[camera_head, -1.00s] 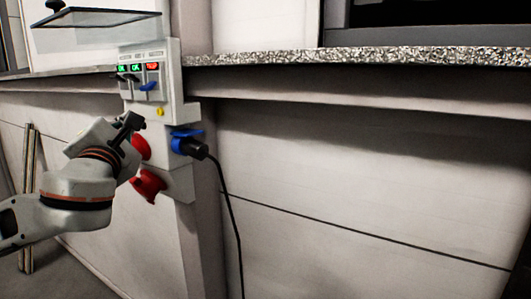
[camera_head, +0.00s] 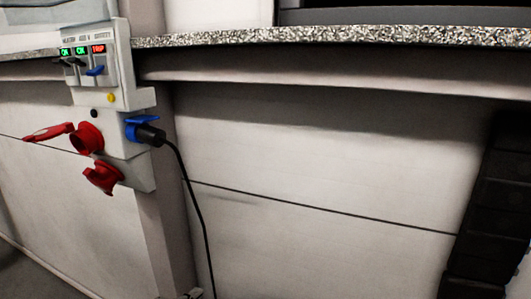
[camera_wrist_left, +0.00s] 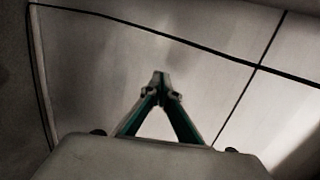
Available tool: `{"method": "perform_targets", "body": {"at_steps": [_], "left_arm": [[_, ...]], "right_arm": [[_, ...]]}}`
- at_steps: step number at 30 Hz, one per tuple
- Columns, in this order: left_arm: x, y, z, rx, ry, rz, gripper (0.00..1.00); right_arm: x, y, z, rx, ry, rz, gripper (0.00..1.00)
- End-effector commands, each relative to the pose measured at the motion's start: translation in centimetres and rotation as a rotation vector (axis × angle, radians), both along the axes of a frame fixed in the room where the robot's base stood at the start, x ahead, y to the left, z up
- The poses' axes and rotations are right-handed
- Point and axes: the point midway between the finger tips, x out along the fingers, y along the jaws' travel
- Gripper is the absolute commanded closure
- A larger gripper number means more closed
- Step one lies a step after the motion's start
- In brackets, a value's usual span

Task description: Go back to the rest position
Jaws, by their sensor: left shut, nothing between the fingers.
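My left gripper (camera_wrist_left: 160,80) shows in the left wrist view, its two fingers meeting at the tips with nothing between them. Pale wall panels with dark seams lie beyond it. In the head view only a small piece, probably of this gripper (camera_head: 193,294), shows at the bottom edge, below the power box. The rest of the left arm is out of that view. My right gripper is not in view.
A power box (camera_head: 117,98) at left has two green displays, a red one reading TRIP, and red sockets (camera_head: 88,138). A black plug (camera_head: 150,135) sits in the blue socket; its cable (camera_head: 195,205) hangs down. A speckled counter (camera_head: 330,37) runs above. A dark ribbed thing (camera_head: 488,200) stands right.

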Motion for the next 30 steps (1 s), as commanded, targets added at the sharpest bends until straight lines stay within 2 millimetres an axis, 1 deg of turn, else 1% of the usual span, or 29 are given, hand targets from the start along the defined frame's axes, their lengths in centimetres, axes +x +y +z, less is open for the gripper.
{"method": "perform_targets", "body": {"at_steps": [1,2,3,5,6,8,9,12,15,18,21,30], "left_arm": [[-1.7,-0.3,-2.8,-0.121,0.062,0.045,1.00],[-2.6,-0.4,-4.2,-0.195,0.093,0.078,1.00],[-3.9,-0.5,-6.0,-0.292,0.136,0.121,1.00],[-5.9,-0.4,-8.6,-0.435,0.196,0.193,1.00],[-7.4,-0.3,-10.3,-0.529,0.235,0.244,1.00],[-9.8,-0.1,-12.8,-0.665,0.291,0.325,1.00],[-11.4,0.1,-14.3,-0.749,0.326,0.380,1.00],[-15.3,0.7,-17.5,-0.933,0.393,0.511,1.00],[-18.5,1.3,-19.8,-1.070,0.437,0.617,1.00],[-20.6,1.7,-21.0,-1.153,0.459,0.686,1.00],[-21.6,1.9,-21.6,-1.193,0.469,0.718,1.00],[-21.7,2.0,-21.6,-1.200,0.471,0.722,1.00]], "right_arm": [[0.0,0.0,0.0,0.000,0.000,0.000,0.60],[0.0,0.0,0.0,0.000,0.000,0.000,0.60],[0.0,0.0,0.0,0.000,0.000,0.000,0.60],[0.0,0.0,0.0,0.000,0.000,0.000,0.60],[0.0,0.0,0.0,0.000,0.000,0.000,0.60],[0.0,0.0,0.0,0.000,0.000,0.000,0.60],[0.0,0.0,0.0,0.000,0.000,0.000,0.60],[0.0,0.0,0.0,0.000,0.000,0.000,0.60],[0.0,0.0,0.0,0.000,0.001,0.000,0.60],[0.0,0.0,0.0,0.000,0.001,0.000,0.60],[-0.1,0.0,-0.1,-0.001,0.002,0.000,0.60],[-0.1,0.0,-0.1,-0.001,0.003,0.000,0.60]]}}
